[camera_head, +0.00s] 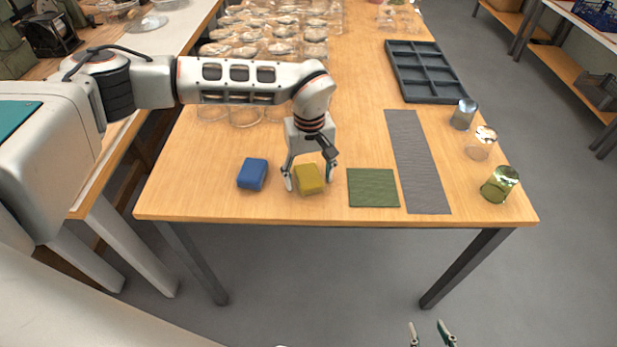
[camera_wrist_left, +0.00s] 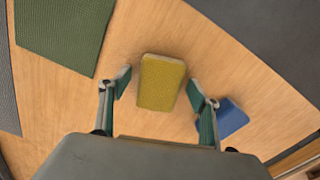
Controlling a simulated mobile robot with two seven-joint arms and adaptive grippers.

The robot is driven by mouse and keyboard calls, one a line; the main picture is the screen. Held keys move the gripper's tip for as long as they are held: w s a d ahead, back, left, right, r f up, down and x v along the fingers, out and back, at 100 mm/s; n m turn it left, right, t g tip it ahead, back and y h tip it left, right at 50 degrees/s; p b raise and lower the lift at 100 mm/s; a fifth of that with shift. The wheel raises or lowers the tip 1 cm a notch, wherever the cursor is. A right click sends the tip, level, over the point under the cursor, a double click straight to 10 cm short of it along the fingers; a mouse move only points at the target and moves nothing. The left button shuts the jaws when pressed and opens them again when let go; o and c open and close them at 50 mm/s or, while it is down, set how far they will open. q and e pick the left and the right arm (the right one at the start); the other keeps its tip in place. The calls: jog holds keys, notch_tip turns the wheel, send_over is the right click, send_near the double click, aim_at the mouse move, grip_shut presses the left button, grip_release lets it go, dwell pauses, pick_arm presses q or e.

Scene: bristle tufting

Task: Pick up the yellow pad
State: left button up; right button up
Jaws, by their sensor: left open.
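The yellow pad (camera_head: 310,180) lies on the wooden table near its front edge, between a blue pad and a green mat. My left gripper (camera_head: 309,181) is open above it, with one finger on each side of the pad. In the left wrist view the yellow pad (camera_wrist_left: 161,83) is centred ahead of the open fingers (camera_wrist_left: 160,92); I see gaps between pad and fingers. My right gripper (camera_head: 432,334) shows only its fingertips at the bottom edge, apart from each other, away from the table.
The blue pad (camera_head: 252,174) lies just left of the yellow one; the green mat (camera_head: 373,188) lies to the right. Beyond it are a grey strip mat (camera_head: 417,160), a dark compartment tray (camera_head: 392,71) and cans (camera_head: 500,184). Several clear containers (camera_head: 247,115) stand behind.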

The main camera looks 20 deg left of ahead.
aim_at(309, 176)
pick_arm(q)
jog(key=c, duration=1)
jog(key=shift+r, duration=0.1)
notch_tip(309, 176, up, 20)
jog(key=shift+p, duration=0.55)
